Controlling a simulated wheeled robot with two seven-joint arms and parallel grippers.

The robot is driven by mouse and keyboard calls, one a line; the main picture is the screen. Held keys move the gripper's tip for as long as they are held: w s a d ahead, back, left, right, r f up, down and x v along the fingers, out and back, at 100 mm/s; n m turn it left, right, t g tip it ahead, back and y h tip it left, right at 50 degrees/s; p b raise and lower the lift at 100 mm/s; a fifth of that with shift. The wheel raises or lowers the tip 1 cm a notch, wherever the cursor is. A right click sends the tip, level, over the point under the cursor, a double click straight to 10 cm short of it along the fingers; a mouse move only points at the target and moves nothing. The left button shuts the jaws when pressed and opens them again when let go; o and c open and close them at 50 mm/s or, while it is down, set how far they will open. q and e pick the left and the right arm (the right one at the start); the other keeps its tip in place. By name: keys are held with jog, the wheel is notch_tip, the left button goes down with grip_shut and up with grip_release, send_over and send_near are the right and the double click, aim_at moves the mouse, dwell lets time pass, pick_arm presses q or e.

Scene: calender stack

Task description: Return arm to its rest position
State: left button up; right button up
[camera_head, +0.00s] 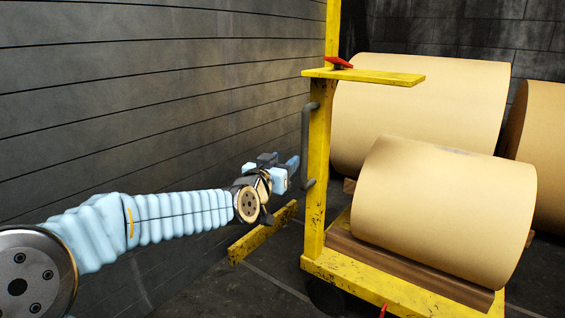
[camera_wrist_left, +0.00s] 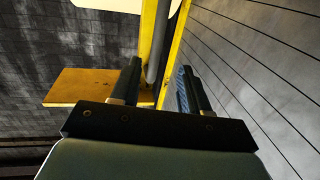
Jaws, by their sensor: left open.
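My left arm, in a pale blue ribbed sleeve (camera_head: 160,218), reaches in from the left of the head view. My left gripper (camera_head: 288,168) is at its end, just left of the yellow cart post (camera_head: 319,165) and its grey vertical handle (camera_head: 306,145). In the left wrist view the gripper (camera_wrist_left: 160,82) has its two dark fingers spread apart. The grey handle (camera_wrist_left: 157,40) and yellow post show beyond the gap, with nothing visibly held. A red lever (camera_head: 338,63) sits on the yellow plate (camera_head: 385,77) at the post. My right gripper is not in view.
A large tan roll (camera_head: 445,205) lies on the yellow cart (camera_head: 390,293), with more rolls (camera_head: 420,100) behind. A dark plank wall (camera_head: 150,90) runs along the left. A yellow beam (camera_head: 262,232) lies near the floor below the gripper.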

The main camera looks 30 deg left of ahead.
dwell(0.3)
pick_arm(q)
jog(key=d+f+g+h, duration=0.1)
jog(key=d+f+g, duration=0.25)
jog(key=f, duration=0.85)
jog(key=d+f+g+h, duration=0.15)
jog(key=d+f, duration=0.35)
jog(key=f, duration=0.6)
jog(key=d+f+g+h, duration=0.1)
jog(key=d+f+g, duration=0.25)
jog(key=f, duration=0.85)
jog(key=s+d+f+g+h, duration=0.1)
jog(key=s+d+f+g, duration=0.4)
jog(key=s+f, duration=0.65)
jog(key=s+d+f+g+h, duration=0.25)
jog(key=s+d+f, duration=0.45)
jog(key=s+f, duration=0.4)
notch_tip(320, 180, up, 14)
jog(key=s+g+p, duration=0.1)
jog(key=s+p, duration=0.1)
jog(key=p, duration=1.1)
jog(key=shift+d+y, duration=0.3)
jog(key=shift+d, duration=0.1)
jog(key=shift+s, duration=0.1)
